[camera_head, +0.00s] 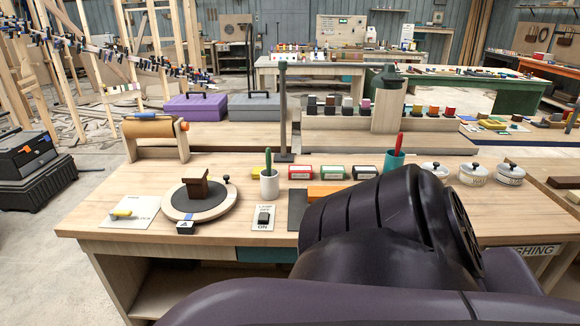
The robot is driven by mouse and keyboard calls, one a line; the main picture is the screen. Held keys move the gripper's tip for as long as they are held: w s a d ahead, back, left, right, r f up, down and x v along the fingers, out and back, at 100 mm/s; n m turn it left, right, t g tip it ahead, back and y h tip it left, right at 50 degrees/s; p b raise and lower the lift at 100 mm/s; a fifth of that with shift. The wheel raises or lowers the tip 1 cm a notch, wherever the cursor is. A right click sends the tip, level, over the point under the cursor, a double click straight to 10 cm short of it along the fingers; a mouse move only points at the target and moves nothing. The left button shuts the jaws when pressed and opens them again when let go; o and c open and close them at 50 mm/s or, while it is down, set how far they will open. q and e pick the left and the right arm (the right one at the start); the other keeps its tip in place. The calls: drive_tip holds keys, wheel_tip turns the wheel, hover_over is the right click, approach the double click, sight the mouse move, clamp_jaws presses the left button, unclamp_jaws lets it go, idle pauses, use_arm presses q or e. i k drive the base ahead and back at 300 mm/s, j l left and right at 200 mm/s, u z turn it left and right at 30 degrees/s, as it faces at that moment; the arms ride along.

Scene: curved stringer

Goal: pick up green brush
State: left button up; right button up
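A green-handled tool, which looks like the green brush (268,160), stands upright in a white cup (269,185) near the back middle of the wooden workbench (110,205). Its lower end is hidden inside the cup. Neither of my grippers is in view. A large dark link of my own arm fills the lower right of the head view and hides part of the bench.
A teal cup (392,172) with a red-handled tool stands further right, behind my arm. A round turntable (214,212) with a brown block, a switch plate (263,219), several small colored boxes and white lidded pots (473,175) are on the bench.

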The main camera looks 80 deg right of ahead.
sight(268, 153)
drive_tip(key=z, duration=2.3)
